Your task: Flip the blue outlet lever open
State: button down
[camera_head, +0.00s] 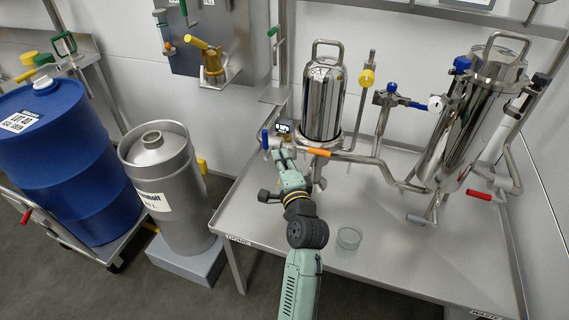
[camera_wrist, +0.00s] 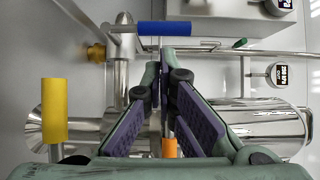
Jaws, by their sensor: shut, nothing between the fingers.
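A blue lever (camera_head: 265,139) sits at the left end of the outlet pipe, below the left steel tank (camera_head: 323,98). In the wrist view the blue lever (camera_wrist: 165,28) lies crosswise just beyond my fingertips, its left end by a steel pipe fitting. My gripper (camera_head: 281,152) is by the outlet pipe, just right of and below the lever. In the wrist view my gripper (camera_wrist: 166,52) is shut and empty, its tips close to the lever; I cannot tell whether they touch it.
An orange handle (camera_head: 320,152) is on the same pipe, right of my gripper. A small display (camera_head: 283,128) sits above it. Other blue handles are on the pipework (camera_head: 392,88) to the right. A glass dish (camera_head: 349,237) stands on the steel table (camera_head: 420,270), whose front is mostly clear.

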jog(key=shift+w+a+p, duration=0.15)
jog(key=shift+w+a, duration=0.05)
jog(key=shift+w, duration=0.85)
jog(key=shift+w+a+p, duration=0.15)
jog(key=shift+w, duration=0.85)
jog(key=shift+r, duration=0.15)
jog(key=shift+p, duration=0.4)
jog(key=shift+w+a+n, duration=0.1)
jog(key=shift+a+n, duration=0.05)
jog(key=shift+n, duration=0.15)
